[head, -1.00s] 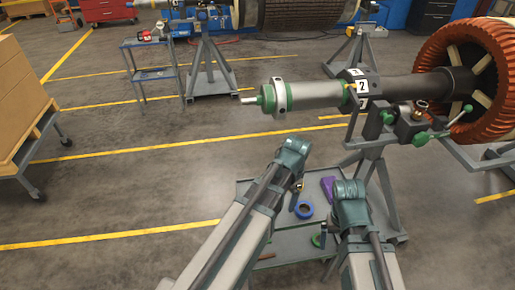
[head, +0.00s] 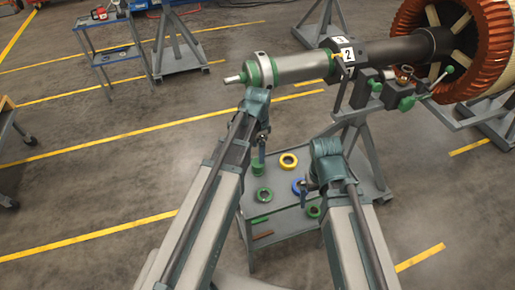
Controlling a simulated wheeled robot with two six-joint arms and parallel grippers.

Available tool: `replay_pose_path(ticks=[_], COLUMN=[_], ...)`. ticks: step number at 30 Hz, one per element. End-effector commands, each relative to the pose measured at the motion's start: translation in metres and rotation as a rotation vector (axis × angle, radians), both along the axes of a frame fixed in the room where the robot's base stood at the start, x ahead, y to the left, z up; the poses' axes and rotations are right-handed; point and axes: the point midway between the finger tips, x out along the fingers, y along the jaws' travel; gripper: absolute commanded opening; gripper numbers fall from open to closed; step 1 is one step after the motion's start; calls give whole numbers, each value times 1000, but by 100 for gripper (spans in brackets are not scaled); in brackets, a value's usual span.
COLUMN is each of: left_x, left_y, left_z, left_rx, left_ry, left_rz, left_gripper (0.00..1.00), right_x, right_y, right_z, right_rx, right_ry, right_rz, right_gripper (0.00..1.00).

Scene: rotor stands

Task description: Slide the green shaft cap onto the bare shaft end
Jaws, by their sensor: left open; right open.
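The shaft (head: 300,65) lies level on a stand, and its thin bare end (head: 232,79) points left beside a green and white collar. A small green cylinder (head: 258,169), apparently the green shaft cap, stands on the grey cart below. My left gripper (head: 262,152) points down just above that cylinder; it is open, and its fingers are small and partly hidden by my wrist. I cannot tell whether it touches the cylinder. My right gripper (head: 305,190) is open over the cart, close to a blue ring (head: 297,186).
A blue-grey side table (head: 110,52) stands at upper left.

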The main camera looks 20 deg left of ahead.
Motion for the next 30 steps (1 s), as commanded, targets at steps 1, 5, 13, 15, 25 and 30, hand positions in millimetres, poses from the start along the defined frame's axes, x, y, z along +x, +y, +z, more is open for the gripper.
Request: replay_pose_path(ticks=[1,5,13,15,25,30], left_x=[0,0,0,0,0,0], left_y=[0,0,0,0,0,0], left_z=[-12,-30,-68,-75,-82,-82], left_rx=[0,0,0,0,0,0], left_ry=[0,0,0,0,0,0], left_rz=[0,0,1,1,1,1], left_gripper=[84,84,84,84,84,73], right_x=[0,0,0,0,0,0], right_y=[0,0,0,0,0,0], right_z=[-12,-30,-68,-75,-82,-82], right_rx=[0,0,0,0,0,0], right_ry=[0,0,0,0,0,0], right_rz=[0,0,0,0,0,0], right_gripper=[100,100,100,100,100,100])
